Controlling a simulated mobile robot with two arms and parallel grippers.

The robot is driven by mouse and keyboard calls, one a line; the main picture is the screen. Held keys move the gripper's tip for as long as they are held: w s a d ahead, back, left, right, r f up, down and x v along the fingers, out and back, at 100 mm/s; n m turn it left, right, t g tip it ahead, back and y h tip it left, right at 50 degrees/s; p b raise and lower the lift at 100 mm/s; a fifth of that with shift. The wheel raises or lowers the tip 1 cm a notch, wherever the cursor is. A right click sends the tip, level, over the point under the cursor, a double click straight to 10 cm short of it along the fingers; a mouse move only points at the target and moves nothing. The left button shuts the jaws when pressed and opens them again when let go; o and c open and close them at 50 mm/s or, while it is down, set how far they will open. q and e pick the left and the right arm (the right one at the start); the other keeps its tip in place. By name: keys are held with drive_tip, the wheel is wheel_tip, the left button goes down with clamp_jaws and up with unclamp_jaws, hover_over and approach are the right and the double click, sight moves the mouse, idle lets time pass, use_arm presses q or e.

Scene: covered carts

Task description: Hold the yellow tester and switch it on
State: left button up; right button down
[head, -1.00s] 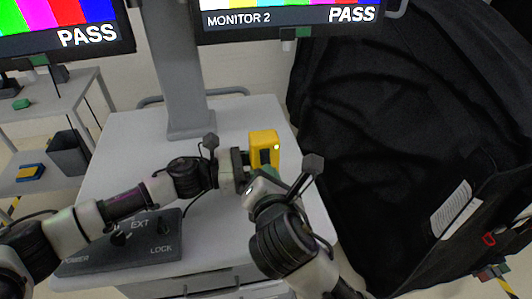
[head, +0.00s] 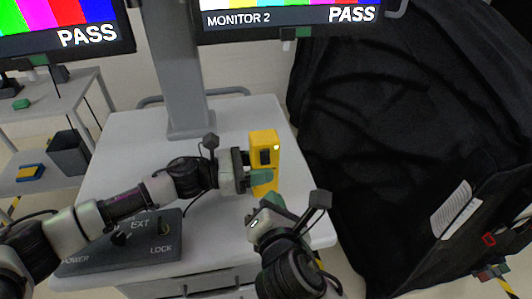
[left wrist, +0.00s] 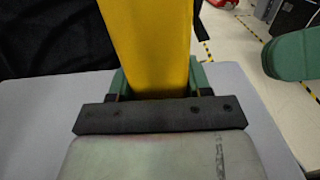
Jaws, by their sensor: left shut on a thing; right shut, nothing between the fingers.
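The yellow tester (head: 263,139) stands upright above the cart top in the head view. It has a dark panel on its front and a small bright spot near its upper right edge. My left gripper (head: 262,174) is shut around its lower part from the left. The left wrist view shows the yellow body (left wrist: 150,45) between my green fingers. My right gripper (head: 272,203) is shut and empty, below and apart from the tester in the picture. A green fingertip, apparently my right one, shows in the left wrist view (left wrist: 294,56).
The white cart top (head: 135,135) has free room behind and left of the tester. A grey box (head: 150,250) marked EXT and LOCK lies at its front left. A black cover (head: 390,130) fills the right side. The monitor column (head: 180,80) rises behind.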

use_arm(q)
drive_tip(key=o, duration=1.1)
